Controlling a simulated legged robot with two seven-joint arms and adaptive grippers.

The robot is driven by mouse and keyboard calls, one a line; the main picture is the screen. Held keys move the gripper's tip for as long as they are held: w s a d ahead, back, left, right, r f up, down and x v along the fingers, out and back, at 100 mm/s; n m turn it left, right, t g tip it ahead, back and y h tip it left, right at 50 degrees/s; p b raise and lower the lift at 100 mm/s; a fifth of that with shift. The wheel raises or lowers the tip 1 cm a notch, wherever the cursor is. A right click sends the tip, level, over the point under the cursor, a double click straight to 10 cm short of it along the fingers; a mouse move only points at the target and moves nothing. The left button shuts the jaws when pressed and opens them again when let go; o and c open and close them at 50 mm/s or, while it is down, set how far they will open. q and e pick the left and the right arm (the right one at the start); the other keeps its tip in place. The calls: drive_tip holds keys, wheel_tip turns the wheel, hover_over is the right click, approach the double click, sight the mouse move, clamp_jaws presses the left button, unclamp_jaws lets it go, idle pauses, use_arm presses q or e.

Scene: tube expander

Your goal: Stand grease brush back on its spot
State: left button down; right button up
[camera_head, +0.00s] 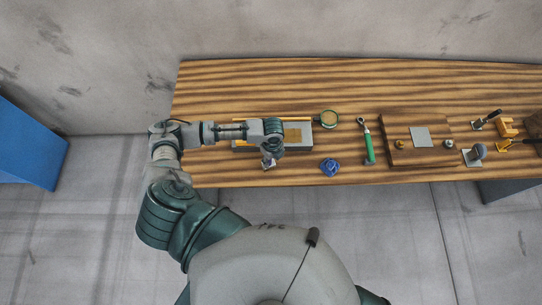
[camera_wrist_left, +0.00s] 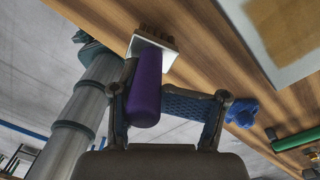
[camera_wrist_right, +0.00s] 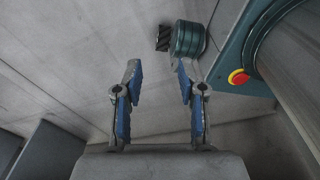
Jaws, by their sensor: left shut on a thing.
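The grease brush has a purple handle (camera_wrist_left: 147,90); a white square piece and brown bristles (camera_wrist_left: 156,36) show at its far end. I cannot tell whether the white piece is part of the brush or a pad under it. My left gripper (camera_wrist_left: 165,98) is shut on the purple handle. In the head view the left gripper (camera_head: 268,158) is over the table's front edge area, small and partly covered by my wrist. My right gripper (camera_wrist_right: 155,80) is open and empty, away from the table above the floor.
A grey tray (camera_head: 306,145) with a tan sheet lies just behind my left gripper. A wooden board (camera_head: 400,157) stands farther right. The table's left end is clear.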

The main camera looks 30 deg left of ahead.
use_arm(q)
drive_tip(key=shift+a, duration=0.1)
use_arm(e)
drive_tip(key=shift+d, duration=0.5)
use_arm(q)
drive_tip(key=shift+a+f, duration=0.1)
drive_tip(key=shift+a, duration=0.1)
use_arm(e)
drive_tip(key=shift+w+a, duration=0.1)
drive_tip(key=shift+a, duration=0.1)
use_arm(q)
drive_tip(key=shift+d+p, duration=0.25)
drive_tip(key=shift+p, duration=0.35)
use_arm(e)
drive_tip(key=shift+a+r, duration=0.35)
drive_tip(key=shift+r, duration=0.15)
use_arm(q)
drive_tip(key=shift+f, duration=0.15)
use_arm(e)
drive_tip(key=shift+d+f, duration=0.1)
drive_tip(key=shift+d, duration=0.15)
use_arm(q)
drive_tip(key=shift+f+b, duration=0.35)
drive_tip(key=shift+f, duration=0.4)
use_arm(e)
drive_tip(key=shift+f, duration=0.2)
use_arm(q)
drive_tip(key=shift+c, duration=1.2)
unclamp_jaws()
